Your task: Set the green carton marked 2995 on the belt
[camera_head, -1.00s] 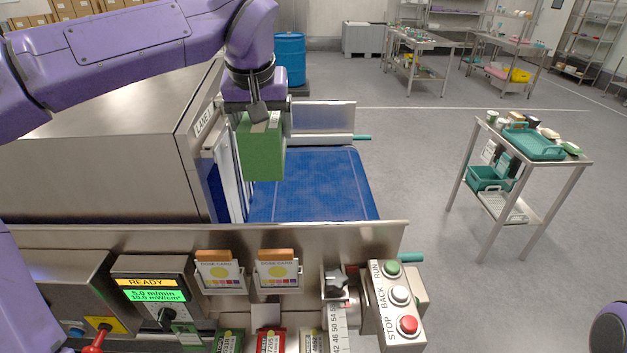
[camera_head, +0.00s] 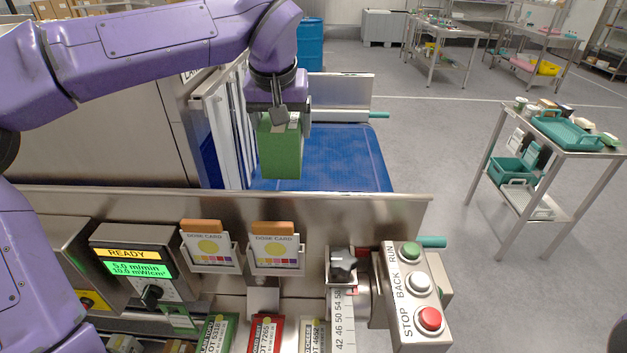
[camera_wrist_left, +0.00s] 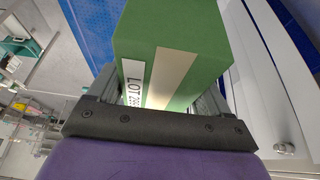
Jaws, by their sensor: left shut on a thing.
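The green carton (camera_head: 281,150) is in my left gripper (camera_head: 283,116), above or at the blue belt (camera_head: 335,150) near the tunnel mouth. I cannot tell whether its bottom touches the belt. My left gripper is shut on its top from above, and the carton hangs upright. In the left wrist view the carton (camera_wrist_left: 185,40) fills the space between the fingers, with a white label reading LOT and part of a number. My right gripper is not in view.
Steel guard rails border the belt, the near one (camera_head: 330,208) in front. A button box (camera_head: 415,290) with RUN, BACK and STOP stands at the near right. White strips (camera_head: 232,125) hang at the tunnel mouth. Other cartons (camera_head: 265,333) stand at the front. The belt's right part is bare.

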